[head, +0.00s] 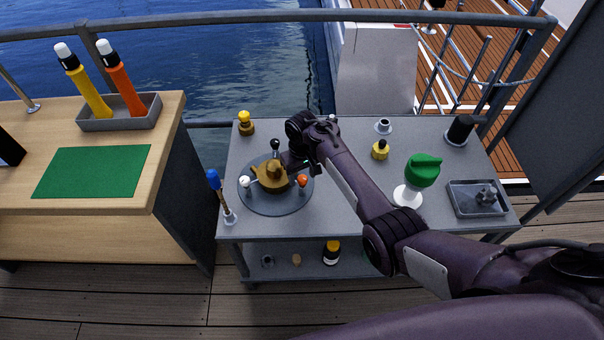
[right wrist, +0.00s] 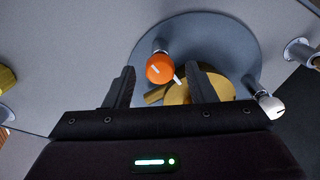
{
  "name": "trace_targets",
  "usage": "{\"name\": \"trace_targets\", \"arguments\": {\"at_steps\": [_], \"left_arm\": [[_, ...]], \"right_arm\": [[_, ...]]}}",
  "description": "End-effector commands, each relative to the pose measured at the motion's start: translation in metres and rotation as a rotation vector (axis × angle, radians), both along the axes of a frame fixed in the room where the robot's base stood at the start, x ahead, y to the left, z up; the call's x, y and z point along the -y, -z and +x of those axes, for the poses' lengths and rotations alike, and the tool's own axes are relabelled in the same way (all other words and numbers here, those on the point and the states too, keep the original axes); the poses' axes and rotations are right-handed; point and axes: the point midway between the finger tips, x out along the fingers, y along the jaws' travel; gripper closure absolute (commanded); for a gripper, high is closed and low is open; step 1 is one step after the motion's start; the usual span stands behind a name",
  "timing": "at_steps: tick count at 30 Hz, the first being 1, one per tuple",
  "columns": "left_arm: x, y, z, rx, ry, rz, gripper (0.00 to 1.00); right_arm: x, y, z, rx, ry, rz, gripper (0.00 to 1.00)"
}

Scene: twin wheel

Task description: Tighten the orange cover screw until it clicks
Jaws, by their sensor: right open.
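The orange cover screw (head: 303,180) stands at the right front edge of a brass housing (head: 270,178) on a round grey plate (head: 262,204). In the right wrist view the orange screw (right wrist: 160,70) has a white line on its round head, and a white mark lies beside it. A white-headed screw (head: 245,181) and a black-headed one (head: 275,144) stand around the same housing. My right gripper (right wrist: 161,69) is open, and the orange head shows between its fingertips with gaps on both sides. In the head view its fingers are partly hidden by the wrist. My left gripper is out of view.
A blue-topped tool (head: 215,182) stands at the table's left front corner. A yellow-topped piece (head: 246,123), a yellow knob (head: 380,150), a green knob (head: 423,170) and a small tray (head: 476,211) are also on the table. A wooden bench (head: 90,190) stands left.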

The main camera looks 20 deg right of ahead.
Motion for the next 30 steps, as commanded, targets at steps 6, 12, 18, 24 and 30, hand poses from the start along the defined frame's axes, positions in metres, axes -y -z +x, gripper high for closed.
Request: {"name": "trace_targets", "arguments": {"at_steps": [6, 12, 18, 24, 30], "left_arm": [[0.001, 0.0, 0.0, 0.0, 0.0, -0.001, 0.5], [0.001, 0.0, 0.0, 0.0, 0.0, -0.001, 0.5], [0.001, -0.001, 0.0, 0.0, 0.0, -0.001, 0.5], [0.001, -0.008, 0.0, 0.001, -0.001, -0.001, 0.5], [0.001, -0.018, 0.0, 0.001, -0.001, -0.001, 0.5]], "right_arm": [[0.0, 0.0, 0.0, 0.0, 0.0, 0.0, 0.67], [0.0, 0.0, 0.0, 0.0, 0.0, 0.0, 0.93], [0.0, -0.001, 0.0, 0.0, 0.01, 0.0, 0.94], [0.0, -0.002, 0.0, -0.001, 0.072, 0.0, 0.94], [0.0, -0.003, 0.0, -0.001, 0.209, 0.001, 0.94]]}}
